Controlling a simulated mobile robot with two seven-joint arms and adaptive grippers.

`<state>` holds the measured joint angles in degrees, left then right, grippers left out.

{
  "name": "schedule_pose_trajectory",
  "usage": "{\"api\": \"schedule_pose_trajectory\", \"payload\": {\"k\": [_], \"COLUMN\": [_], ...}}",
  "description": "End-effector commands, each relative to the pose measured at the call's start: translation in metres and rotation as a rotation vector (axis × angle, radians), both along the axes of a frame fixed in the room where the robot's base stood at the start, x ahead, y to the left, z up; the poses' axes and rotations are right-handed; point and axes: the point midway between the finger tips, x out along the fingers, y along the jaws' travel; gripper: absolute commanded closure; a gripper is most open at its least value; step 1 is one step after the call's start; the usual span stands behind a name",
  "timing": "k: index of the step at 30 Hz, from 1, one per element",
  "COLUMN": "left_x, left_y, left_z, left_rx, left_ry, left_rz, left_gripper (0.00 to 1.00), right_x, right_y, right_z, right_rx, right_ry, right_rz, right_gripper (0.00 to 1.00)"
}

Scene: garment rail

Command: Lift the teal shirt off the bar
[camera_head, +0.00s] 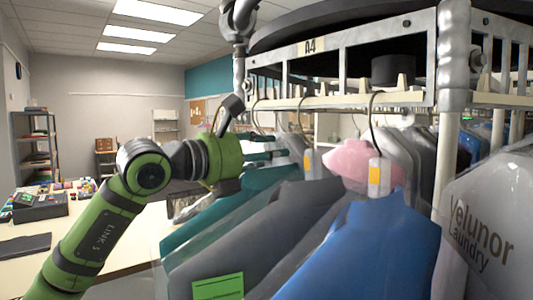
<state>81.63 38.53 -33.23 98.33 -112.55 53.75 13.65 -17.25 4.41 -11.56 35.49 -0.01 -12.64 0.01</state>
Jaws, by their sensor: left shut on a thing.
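The teal shirt (215,218) hangs at the left end of the row, under the rail bar (340,103). Its shoulder slopes down to the left and a grey garment partly covers it. My left gripper (270,146) reaches in from the left at the top of the teal shirt, just below the bar. Its fingers are shut on the teal shirt's upper part; whether on its hanger or its cloth is hard to tell. The hook's contact with the bar is hidden. My right gripper is not in view.
A grey garment (250,235), a blue garment (370,250) and a pink one (360,162) hang close by on the right. A white "Velunor Laundry" bag (485,220) is at far right. A metal post (451,110) stands before it. A cluttered table (130,240) is at left.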

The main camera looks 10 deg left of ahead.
Motion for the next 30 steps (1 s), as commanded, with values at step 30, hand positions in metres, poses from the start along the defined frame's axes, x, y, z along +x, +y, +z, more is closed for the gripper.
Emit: {"api": "schedule_pose_trajectory", "payload": {"k": [30], "left_x": [0.000], "left_y": [0.001], "left_z": [0.027], "left_rx": [-0.002], "left_ry": [0.003], "left_rz": [0.002], "left_gripper": [1.00], "right_x": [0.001], "right_y": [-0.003], "right_z": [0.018], "right_rx": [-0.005], "right_ry": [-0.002], "right_rz": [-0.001], "right_gripper": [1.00]}}
